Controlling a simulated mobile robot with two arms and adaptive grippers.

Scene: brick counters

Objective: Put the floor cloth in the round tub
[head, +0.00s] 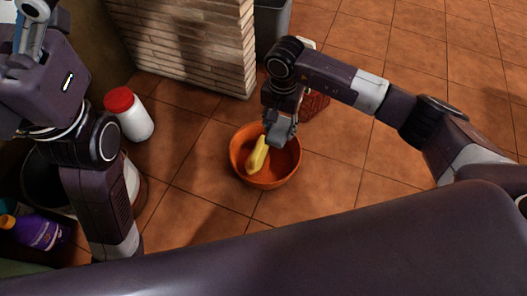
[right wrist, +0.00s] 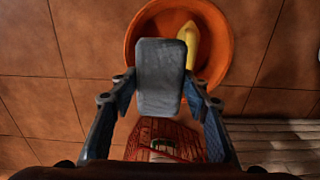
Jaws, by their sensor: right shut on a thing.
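The round tub (head: 291,170) is an orange bowl on the tiled floor, in the middle of the head view; its rim also shows at the top of the right wrist view (right wrist: 228,45). My right gripper (head: 279,116) is shut on a grey, folded-looking block, which I take for the floor cloth (right wrist: 160,75). In the head view the cloth (head: 281,132) appears over the tub's upper part. I cannot tell whether it touches the tub. My left gripper (head: 36,25) shows only partly at the top left corner, and its jaws are unclear.
A yellow object (head: 257,155) lies in the tub. A red basket (head: 315,103) stands just behind it. A white jar with a red lid (head: 135,118), a purple bottle (head: 38,231) and a brick counter (head: 185,42) are to the left. Floor to the right is clear.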

